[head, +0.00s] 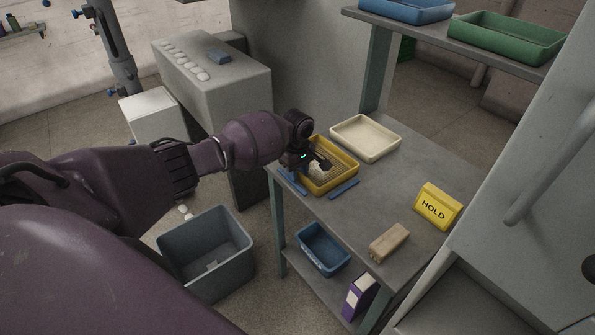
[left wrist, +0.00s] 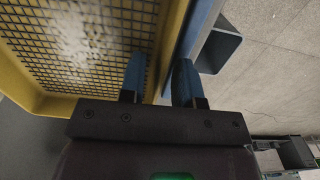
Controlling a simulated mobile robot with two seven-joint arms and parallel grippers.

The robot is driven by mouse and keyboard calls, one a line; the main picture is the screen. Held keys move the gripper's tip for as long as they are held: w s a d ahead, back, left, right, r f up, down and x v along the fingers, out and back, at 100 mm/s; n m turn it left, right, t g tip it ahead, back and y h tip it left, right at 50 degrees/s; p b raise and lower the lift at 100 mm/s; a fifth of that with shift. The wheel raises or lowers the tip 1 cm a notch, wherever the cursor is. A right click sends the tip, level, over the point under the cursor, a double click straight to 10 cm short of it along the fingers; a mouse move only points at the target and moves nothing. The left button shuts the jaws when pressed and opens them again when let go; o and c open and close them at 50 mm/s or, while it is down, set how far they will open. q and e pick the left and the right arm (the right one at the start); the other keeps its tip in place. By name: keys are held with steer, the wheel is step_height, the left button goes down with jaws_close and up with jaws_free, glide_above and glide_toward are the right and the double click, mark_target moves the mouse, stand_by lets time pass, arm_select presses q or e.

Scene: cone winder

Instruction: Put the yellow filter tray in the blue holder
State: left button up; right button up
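The yellow filter tray (head: 345,152), with a mesh floor and a pale patch on it, lies near the table's left edge. Blue holder pieces (head: 343,189) show along its front side and at its left corner; I cannot tell whether the tray is fully seated among them. My left gripper (head: 322,165) is at the tray. In the left wrist view the yellow tray (left wrist: 85,45) fills the upper left, and the blue-tipped fingers (left wrist: 159,82) stand either side of its wall with a gap visible. A blue strip (left wrist: 193,30) runs beside that wall. My right gripper is not in view.
A cream tray (head: 366,138) stands behind. A yellow HOLD sign (head: 437,206) and a tan block (head: 389,242) are to the right. A blue bin (head: 323,248) is on the lower shelf, a grey bin (head: 206,253) on the floor. The mid-table is clear.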

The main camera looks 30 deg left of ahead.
arm_select(q)
step_height(320, 180, up, 12)
steer(key=p, duration=0.2)
steer(key=s+d+f+m+t, duration=0.1)
steer(key=s+d+f+m, duration=0.1)
steer(key=d, duration=0.1)
steer(key=s+d+f+m+t+h, duration=0.1)
steer(key=s+d+f, duration=0.1)
steer(key=d+f, duration=0.1)
steer(key=s+d+f+m+t, duration=0.1)
steer(key=d+f+m, duration=0.1)
steer(key=d+f, duration=0.1)
steer(key=shift+s+d+m+h, duration=0.1)
steer(key=shift+s+m+h, duration=0.2)
steer(key=shift+s, duration=0.1)
steer(key=s+d+f+m+t+h, duration=0.1)
steer(key=s+d+m+t+h, duration=0.1)
steer(key=s+d+m+t, duration=0.3)
steer(key=s+a+f+m+t+y, duration=0.1)
steer(key=s+a+f+m+y, duration=0.1)
steer(key=s, duration=0.8)
steer(key=s+a+f+m+t+y, duration=0.1)
steer(key=s+f, duration=0.3)
steer(key=s, duration=0.7)
steer(key=shift+a+m+t+y, duration=0.4)
steer(key=shift+a+m+t, duration=0.3)
steer(key=shift+m+t, duration=0.1)
steer(key=shift+f, duration=0.1)
